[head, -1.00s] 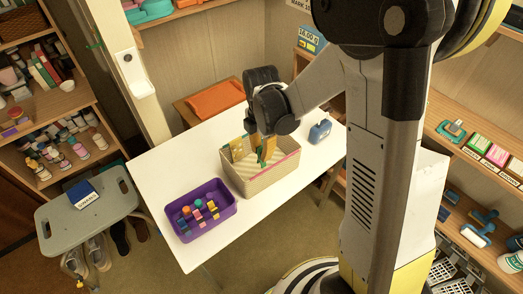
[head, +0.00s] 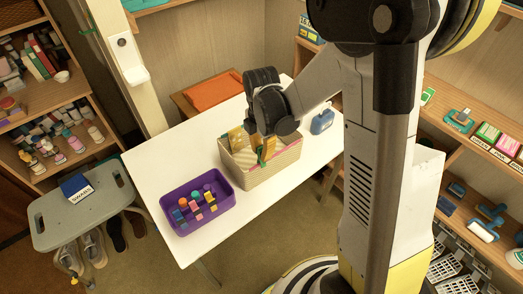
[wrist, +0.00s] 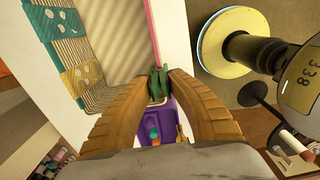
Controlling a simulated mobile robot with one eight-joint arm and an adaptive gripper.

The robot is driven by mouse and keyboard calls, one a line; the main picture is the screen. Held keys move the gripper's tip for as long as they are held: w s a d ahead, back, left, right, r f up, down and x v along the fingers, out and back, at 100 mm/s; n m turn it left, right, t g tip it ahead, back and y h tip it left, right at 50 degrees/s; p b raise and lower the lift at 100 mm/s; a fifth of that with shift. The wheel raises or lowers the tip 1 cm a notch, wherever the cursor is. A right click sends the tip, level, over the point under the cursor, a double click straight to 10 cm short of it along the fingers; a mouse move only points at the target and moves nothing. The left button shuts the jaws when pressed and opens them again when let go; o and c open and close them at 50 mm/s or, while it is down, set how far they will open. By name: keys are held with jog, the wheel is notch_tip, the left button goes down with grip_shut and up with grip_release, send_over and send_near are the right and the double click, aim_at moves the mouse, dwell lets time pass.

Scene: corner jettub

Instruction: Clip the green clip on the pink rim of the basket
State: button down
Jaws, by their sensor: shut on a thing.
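The woven basket (head: 262,172) stands on the white table. Its pink rim (head: 289,147) runs along the side at the right and also shows in the wrist view (wrist: 151,32). My gripper (head: 264,150) is above that side, pointing down. In the wrist view its two brown fingers (wrist: 159,80) are shut on the green clip (wrist: 157,88). The clip is at the near end of the visible pink strip. I cannot tell whether it straddles the rim or only overlaps it in view; the fingers partly hide it.
A purple tray (head: 172,217) with several coloured clips stands beside the basket. A blue object (head: 321,122) sits on the table at the right. The table's left part is clear.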

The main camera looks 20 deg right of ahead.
dwell(0.4)
jog(key=c, duration=1.2)
grip_release()
jog(key=shift+c, duration=0.2)
jog(key=shift+r, duration=0.15)
notch_tip(320, 180, up, 12)
jog(key=s+r+m+t, duration=0.3)
jog(key=s+m, duration=0.3)
jog(key=m, duration=0.4)
jog(key=s+r+m+t, duration=0.3)
jog(key=s+m, duration=0.3)
jog(key=m, duration=0.5)
jog(key=shift+s+t, duration=0.35)
jog(key=shift+t, duration=0.25)
